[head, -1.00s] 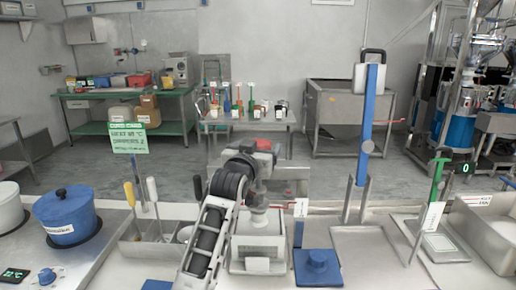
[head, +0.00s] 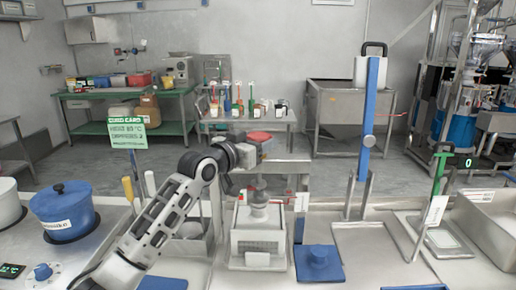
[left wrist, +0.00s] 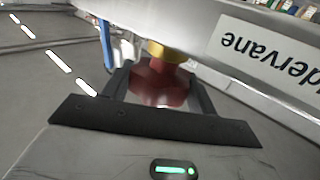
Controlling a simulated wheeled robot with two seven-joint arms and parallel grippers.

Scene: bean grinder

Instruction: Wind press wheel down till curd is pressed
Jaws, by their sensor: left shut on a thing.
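The red press wheel (head: 259,136) shows at the top of the press, above a white press box (head: 257,240). A pale plunger (head: 258,206) stands on top of the box. My left gripper (head: 253,150) is at the wheel. In the left wrist view, my left gripper (left wrist: 160,90) has its fingers on both sides of the red wheel (left wrist: 158,80) and is shut on it. A yellow collar sits against the wheel, next to a grey beam (left wrist: 270,55) with lettering. The curd is hidden inside the box. My right gripper is not in view.
A blue block with a knob (head: 319,262) lies right of the press. A tall blue lever (head: 369,120) stands farther right. A blue lidded pot (head: 64,210) stands at left. A green-and-white sign (head: 127,134) rises behind my left arm.

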